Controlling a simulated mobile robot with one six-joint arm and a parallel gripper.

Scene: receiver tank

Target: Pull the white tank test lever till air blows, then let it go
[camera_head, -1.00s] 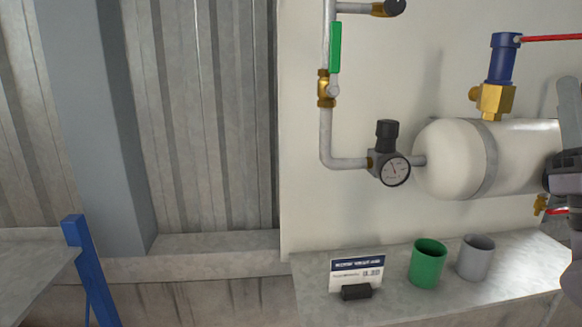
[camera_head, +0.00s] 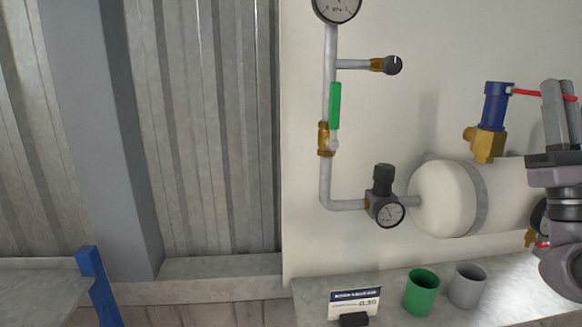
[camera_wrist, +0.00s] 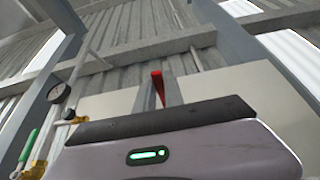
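The white tank (camera_head: 446,199) lies on its side on the pale wall, with a grey band around it. A brass valve (camera_head: 489,144) with a blue top (camera_head: 496,104) stands on it. A thin red lever (camera_head: 526,92) runs right from the blue top. My gripper (camera_head: 563,100) points up at the lever's outer end, with one finger in front of it and one behind. In the wrist view the red lever (camera_wrist: 157,88) shows between the fingertips. Whether the fingers press on it is unclear.
Left of the tank are a regulator with a gauge (camera_head: 386,208), pipework with a green-handled valve (camera_head: 335,106) and an upper gauge (camera_head: 337,5). Below, a ledge holds a label stand (camera_head: 354,304), a green cup (camera_head: 421,292) and a grey cup (camera_head: 467,285).

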